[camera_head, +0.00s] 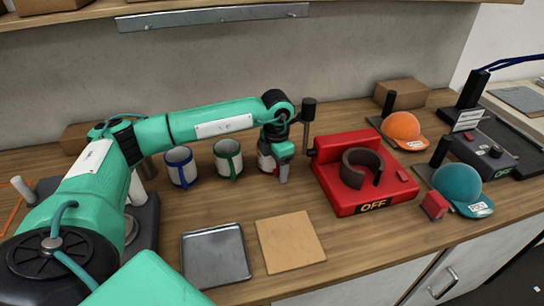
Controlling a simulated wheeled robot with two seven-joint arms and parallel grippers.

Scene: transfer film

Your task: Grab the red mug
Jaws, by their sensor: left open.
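The red mug (264,161) is white with red trim and stands upright on the wooden counter (345,251). It is partly hidden behind my left gripper. My left gripper (284,178) points down at the mug's right side and is open. I cannot tell whether its fingers touch the mug or stand around part of it. My right gripper is not in view.
A green-trimmed mug (228,160) and a blue-trimmed mug (181,168) stand left of the red mug. A red press (345,200) marked OFF is at right. An orange cap (402,127) and a teal cap (458,183) lie beyond. A metal tray (215,257) and tan board (290,240) lie in front.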

